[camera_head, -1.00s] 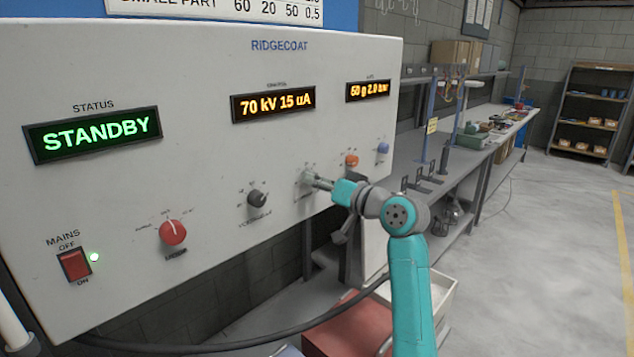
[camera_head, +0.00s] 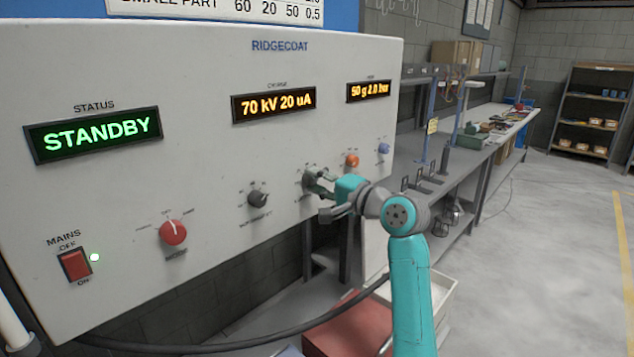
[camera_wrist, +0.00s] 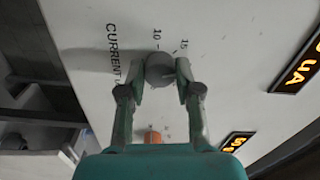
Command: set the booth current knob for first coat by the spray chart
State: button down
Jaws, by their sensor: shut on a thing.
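My gripper (camera_head: 318,184) is at the panel, shut on the grey current knob, which also shows between the two fingertips in the wrist view (camera_wrist: 159,66). The word CURRENT and the marks 10 and 15 show beside the knob there; its pointer is hidden. The charge display (camera_head: 274,103) reads 70 kV 20 uA in orange. The spray chart (camera_head: 215,8) is cut off at the top; only the row SMALL PART 60 20 50 0.5 is readable, and no first coat row shows.
The panel also holds a black voltage knob (camera_head: 257,198), a red knob (camera_head: 173,232), an orange knob (camera_head: 352,160), a blue knob (camera_head: 384,148) and the mains switch (camera_head: 75,264). The status display (camera_head: 93,134) reads STANDBY. A workbench (camera_head: 455,165) runs behind my arm; open floor lies right.

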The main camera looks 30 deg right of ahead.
jog(key=m, duration=1.3)
jog(key=shift+d, duration=0.1)
dwell(0.4)
jog(key=c, duration=0.8)
grip_release()
jog(key=v, duration=1.2)
